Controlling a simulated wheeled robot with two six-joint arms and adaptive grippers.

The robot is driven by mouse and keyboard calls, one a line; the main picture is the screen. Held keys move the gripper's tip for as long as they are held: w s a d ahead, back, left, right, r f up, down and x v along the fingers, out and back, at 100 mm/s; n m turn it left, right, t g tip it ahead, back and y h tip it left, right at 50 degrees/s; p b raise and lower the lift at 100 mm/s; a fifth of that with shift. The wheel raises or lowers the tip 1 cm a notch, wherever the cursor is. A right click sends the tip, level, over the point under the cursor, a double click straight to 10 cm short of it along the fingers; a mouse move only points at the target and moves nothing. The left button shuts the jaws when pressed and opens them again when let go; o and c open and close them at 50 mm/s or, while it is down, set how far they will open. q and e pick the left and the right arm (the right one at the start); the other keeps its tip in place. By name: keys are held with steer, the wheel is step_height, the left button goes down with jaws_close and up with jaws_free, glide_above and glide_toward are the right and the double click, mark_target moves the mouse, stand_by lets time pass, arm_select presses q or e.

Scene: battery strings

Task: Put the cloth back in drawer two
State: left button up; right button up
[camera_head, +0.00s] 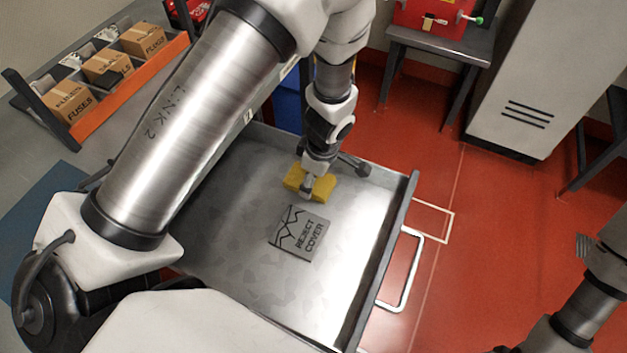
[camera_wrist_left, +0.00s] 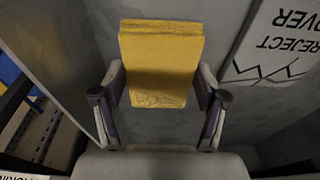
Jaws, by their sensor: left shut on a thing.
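The yellow folded cloth (camera_head: 311,184) is in the open metal drawer (camera_head: 230,230), near its far side. My left gripper (camera_head: 311,182) reaches down into the drawer and is shut on the cloth. In the left wrist view the cloth (camera_wrist_left: 160,62) sits between the two fingers of the left gripper (camera_wrist_left: 160,98). I cannot tell whether the cloth touches the drawer floor. The drawer's number is not readable here. My right gripper is not in view; only part of my right arm shows at the lower right.
A grey plate marked REJECT COVER (camera_head: 299,234) lies in the drawer, close to the cloth. An orange rack (camera_head: 130,88) with boxes stands on the bench at upper left. A grey cabinet (camera_head: 530,80) stands at upper right.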

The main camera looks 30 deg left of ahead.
mark_target(320, 184)
arm_select(q)
steer(key=shift+f, duration=0.1)
steer(key=o, duration=0.8)
steer(key=shift+r, duration=0.4)
steer(key=r, duration=0.3)
steer(key=d+r+p, duration=0.1)
steer(key=r, duration=0.3)
steer(key=r+p, duration=0.1)
steer(key=r, duration=0.3)
steer(key=shift+d+r, duration=0.2)
steer(key=shift+d, duration=0.2)
